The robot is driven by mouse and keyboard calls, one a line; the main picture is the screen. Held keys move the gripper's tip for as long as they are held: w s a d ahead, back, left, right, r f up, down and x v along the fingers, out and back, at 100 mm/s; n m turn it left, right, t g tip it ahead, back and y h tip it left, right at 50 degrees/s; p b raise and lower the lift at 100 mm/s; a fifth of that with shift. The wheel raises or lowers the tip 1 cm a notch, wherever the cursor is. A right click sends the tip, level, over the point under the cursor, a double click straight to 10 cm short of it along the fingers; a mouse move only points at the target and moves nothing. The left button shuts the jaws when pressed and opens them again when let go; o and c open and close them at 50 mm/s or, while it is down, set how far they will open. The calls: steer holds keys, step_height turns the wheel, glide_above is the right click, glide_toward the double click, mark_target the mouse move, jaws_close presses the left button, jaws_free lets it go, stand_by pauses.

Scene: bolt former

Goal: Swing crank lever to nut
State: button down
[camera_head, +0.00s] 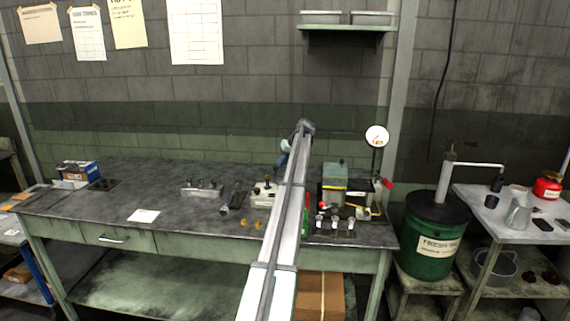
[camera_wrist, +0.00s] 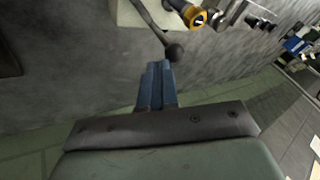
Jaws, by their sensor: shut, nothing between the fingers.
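In the wrist view the crank lever (camera_wrist: 151,22) is a thin dark rod ending in a dark ball knob (camera_wrist: 174,52). It runs from a pale machine body (camera_wrist: 125,12) down to the knob. My gripper (camera_wrist: 159,67) has blue fingers, closed together with nothing between them. The fingertips are just short of the knob and slightly left of it; whether they touch it is unclear. A brass-yellow ring with a silver centre (camera_wrist: 198,19), perhaps the nut end, is right of the lever. In the head view my gripper's blue part (camera_head: 283,157) shows left of my arm; the lever is too small to tell.
The dark workbench (camera_head: 110,205) carries a small beige fixture (camera_head: 264,192) left of my arm and a machine with a green-yellow block (camera_head: 335,178) right of it. A round dial (camera_head: 377,136) stands behind. The bench's left-middle is mostly clear around a white paper (camera_head: 144,216).

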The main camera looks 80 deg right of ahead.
steer(key=shift+w+a, duration=0.35)
steer(key=shift+w, duration=0.35)
steer(key=shift+w+a, duration=0.3)
steer(key=shift+w, duration=0.35)
steer(key=shift+w+a, duration=0.15)
steer(key=shift+a, duration=0.05)
steer(key=shift+d, duration=0.15)
steer(key=shift+d+r, duration=0.25)
steer(key=shift+d, duration=0.3)
steer(key=s+d+r, duration=0.4)
steer(key=d+r, duration=0.1)
steer(key=r, duration=0.4)
steer(key=shift+s+d+r, duration=0.15)
steer(key=shift+s+d, duration=0.15)
steer(key=shift+d, duration=0.1)
